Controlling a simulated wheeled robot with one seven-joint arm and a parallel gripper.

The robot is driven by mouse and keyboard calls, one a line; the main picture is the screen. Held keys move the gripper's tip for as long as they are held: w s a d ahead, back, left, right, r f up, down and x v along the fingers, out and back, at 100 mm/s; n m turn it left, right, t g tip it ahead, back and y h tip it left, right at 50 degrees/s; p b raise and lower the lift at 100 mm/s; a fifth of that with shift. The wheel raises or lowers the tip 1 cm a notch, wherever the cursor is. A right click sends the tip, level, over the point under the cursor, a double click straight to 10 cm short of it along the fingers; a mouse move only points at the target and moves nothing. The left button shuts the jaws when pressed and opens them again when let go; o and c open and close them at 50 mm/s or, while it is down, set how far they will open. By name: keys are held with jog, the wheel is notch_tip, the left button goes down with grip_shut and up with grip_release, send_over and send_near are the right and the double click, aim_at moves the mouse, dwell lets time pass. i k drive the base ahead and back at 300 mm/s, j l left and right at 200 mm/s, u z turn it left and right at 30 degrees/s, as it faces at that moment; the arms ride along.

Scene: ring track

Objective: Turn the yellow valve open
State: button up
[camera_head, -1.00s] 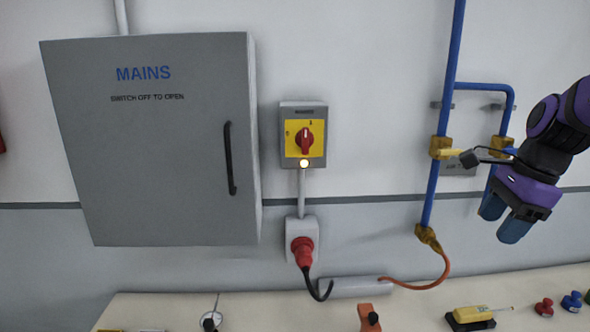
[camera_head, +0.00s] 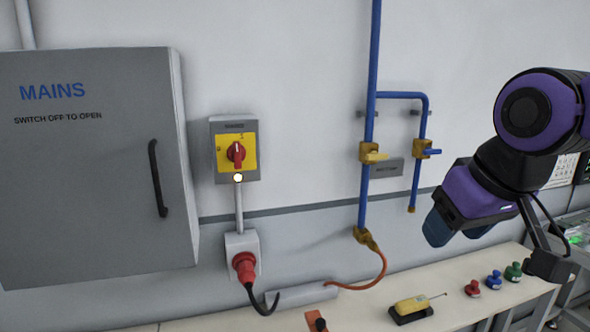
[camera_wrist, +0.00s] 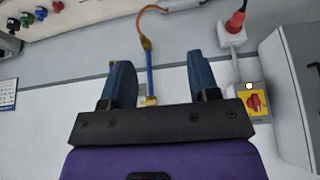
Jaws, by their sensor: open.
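The yellow valve (camera_head: 374,156) sits on the tall blue pipe, its yellow lever pointing sideways to the right, across the pipe. In the wrist view, brass fittings on the pipe (camera_wrist: 151,101) show between my fingers, but the lever is not clear. My gripper (camera_head: 458,230) is open and empty, to the right of the yellow valve and lower in the head view, apart from it. Its two blue fingers also show in the wrist view (camera_wrist: 160,80), spread wide.
A blue-handled valve (camera_head: 428,151) is on the branch pipe just right. A grey MAINS cabinet (camera_head: 90,180) and red rotary switch (camera_head: 236,153) are left. An orange hose (camera_head: 365,279) hangs below. The bench (camera_head: 375,305) holds a yellow tool (camera_head: 412,305) and several coloured knobs.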

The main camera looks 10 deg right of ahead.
aim_at(374, 156)
jog(key=i+l+z, duration=0.1)
jog(key=l+z, duration=0.25)
jog(key=i+l+z, duration=0.15)
jog(key=z, duration=0.15)
jog(key=i+l+z, duration=0.2)
jog(key=l+z, duration=0.15)
